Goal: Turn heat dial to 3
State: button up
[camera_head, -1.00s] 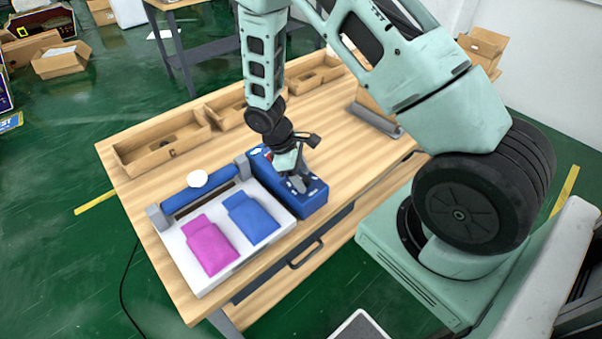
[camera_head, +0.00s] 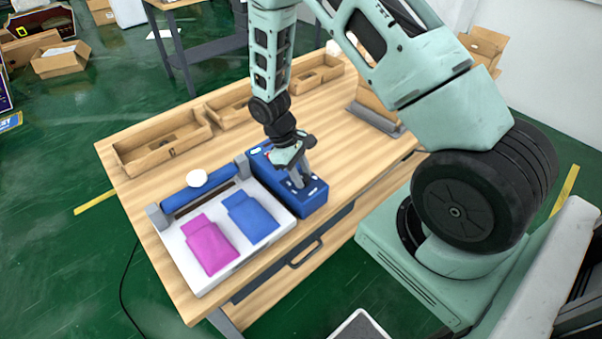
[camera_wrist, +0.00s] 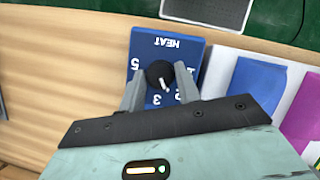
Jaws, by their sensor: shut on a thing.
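The blue machine (camera_head: 312,202) stands on the table at the right end of the white press. In the wrist view its blue panel (camera_wrist: 190,50) shows upside-down "HEAT" lettering and white numbers. The black heat dial (camera_wrist: 160,73) sits on this panel, and its white pointer aims between the 2 and the 3. The 4 is hidden, apparently by the left finger. My gripper (camera_wrist: 160,82) is shut on the dial, with one finger on each side. In the head view my gripper (camera_head: 298,180) is down at the panel, and the dial is hidden there.
The white press bed (camera_head: 200,283) holds a magenta pouch (camera_head: 209,244) and a blue pouch (camera_head: 250,217). A blue roller (camera_head: 205,187) with a white round thing (camera_head: 197,178) lies behind them. Wooden trays (camera_head: 160,145) line the back edge.

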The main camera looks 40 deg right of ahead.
jog(key=m+y, duration=0.1)
jog(key=m, duration=0.2)
jog(key=m+y, duration=0.1)
jog(key=m, duration=0.2)
jog(key=shift+d+b, duration=0.15)
jog(key=shift+b, duration=0.15)
jog(key=shift+w, duration=0.1)
dwell(0.3)
jog(key=o, duration=1)
jog(key=shift+r, duration=0.1)
jog(key=b+v, duration=0.1)
jog(key=v, duration=0.4)
jog(key=b+v, duration=0.1)
jog(key=v, duration=0.5)
jog(key=b+v, duration=0.1)
jog(key=v, duration=0.5)
jog(key=shift+w+d, duration=0.35)
